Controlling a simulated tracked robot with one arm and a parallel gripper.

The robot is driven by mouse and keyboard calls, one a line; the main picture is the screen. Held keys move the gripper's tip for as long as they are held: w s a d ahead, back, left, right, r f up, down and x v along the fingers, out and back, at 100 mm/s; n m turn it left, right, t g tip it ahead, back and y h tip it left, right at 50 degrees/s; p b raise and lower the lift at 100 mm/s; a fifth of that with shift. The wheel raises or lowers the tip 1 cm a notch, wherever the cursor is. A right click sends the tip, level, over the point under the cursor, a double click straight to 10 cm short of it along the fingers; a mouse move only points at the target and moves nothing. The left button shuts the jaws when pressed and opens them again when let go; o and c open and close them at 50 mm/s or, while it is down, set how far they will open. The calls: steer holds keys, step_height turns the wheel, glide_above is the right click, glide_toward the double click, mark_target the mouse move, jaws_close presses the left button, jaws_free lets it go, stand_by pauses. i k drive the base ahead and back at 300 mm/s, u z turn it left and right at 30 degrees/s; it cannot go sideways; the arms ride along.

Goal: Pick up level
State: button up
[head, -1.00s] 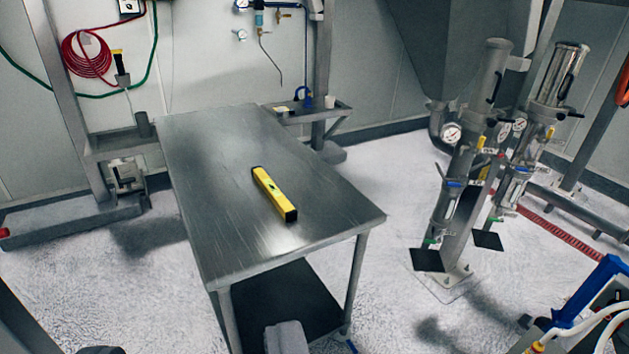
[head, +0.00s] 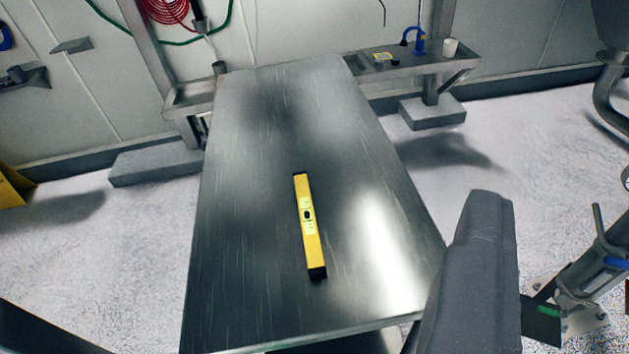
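A yellow level (head: 309,228) with black ends lies flat on a bare steel table (head: 245,150), near the middle of its top. Its long side runs nearly front to back in the head view. A grey rounded part, which looks like one finger of my gripper (head: 476,270), rises at the lower right, over the table's right edge in the picture. It is apart from the level. No second finger can be made out, so its opening does not show. Nothing covers the level.
A red hose (head: 165,10) hangs on the back wall. Sifter pipework (head: 595,250) stands at the right. The tabletop around the level is clear.

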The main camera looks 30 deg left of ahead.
mark_target(316, 269)
steer(key=u, duration=0.3)
steer(key=i, duration=0.85)
steer(key=u, duration=0.55)
